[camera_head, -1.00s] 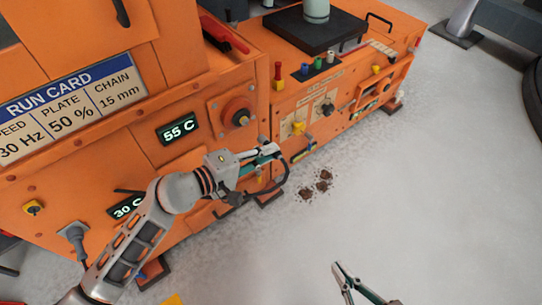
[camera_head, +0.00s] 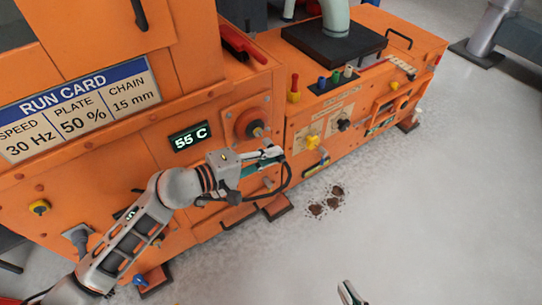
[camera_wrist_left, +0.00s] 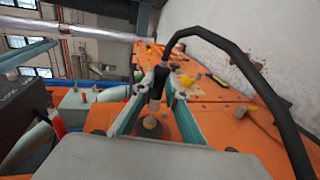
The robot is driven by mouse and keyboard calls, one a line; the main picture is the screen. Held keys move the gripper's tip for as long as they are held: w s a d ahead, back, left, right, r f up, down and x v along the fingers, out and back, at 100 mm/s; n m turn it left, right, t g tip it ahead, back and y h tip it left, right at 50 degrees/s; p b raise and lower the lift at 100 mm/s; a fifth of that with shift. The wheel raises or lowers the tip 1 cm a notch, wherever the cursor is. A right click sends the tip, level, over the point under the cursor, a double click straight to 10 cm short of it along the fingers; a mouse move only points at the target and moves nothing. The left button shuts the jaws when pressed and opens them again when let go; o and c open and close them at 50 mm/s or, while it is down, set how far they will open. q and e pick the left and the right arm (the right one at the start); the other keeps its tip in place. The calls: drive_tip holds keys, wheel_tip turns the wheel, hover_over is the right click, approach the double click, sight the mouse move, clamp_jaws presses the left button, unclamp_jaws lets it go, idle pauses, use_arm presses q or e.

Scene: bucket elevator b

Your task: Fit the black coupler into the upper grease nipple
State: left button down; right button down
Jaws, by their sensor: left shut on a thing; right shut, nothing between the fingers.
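My left gripper (camera_head: 270,156) is shut on the black coupler (camera_wrist_left: 160,82), which shows between its teal fingers in the left wrist view. A black hose (camera_wrist_left: 250,68) arcs from the coupler to the right. In the head view the gripper is just below and right of a round red-orange bearing housing (camera_head: 246,124) on the orange machine. The upper grease nipple cannot be made out clearly. A pale stem and dark disc (camera_wrist_left: 150,126) show below the coupler, but contact cannot be told. My right gripper (camera_head: 349,292) is shut and empty at the bottom edge, mostly out of frame.
The orange machine (camera_head: 120,150) fills the left, with a 55 C display (camera_head: 189,137). Brown spill (camera_head: 325,201) lies on the grey floor, which is open at right.

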drive_tip(key=shift+w+r, duration=0.25)
drive_tip(key=shift+r, duration=0.2)
idle(1.3)
use_arm(q)
drive_tip(key=shift+w+a, duration=0.1)
drive_tip(key=shift+w, duration=0.05)
use_arm(e)
drive_tip(key=shift+s+f, duration=0.15)
drive_tip(key=shift+f, duration=0.15)
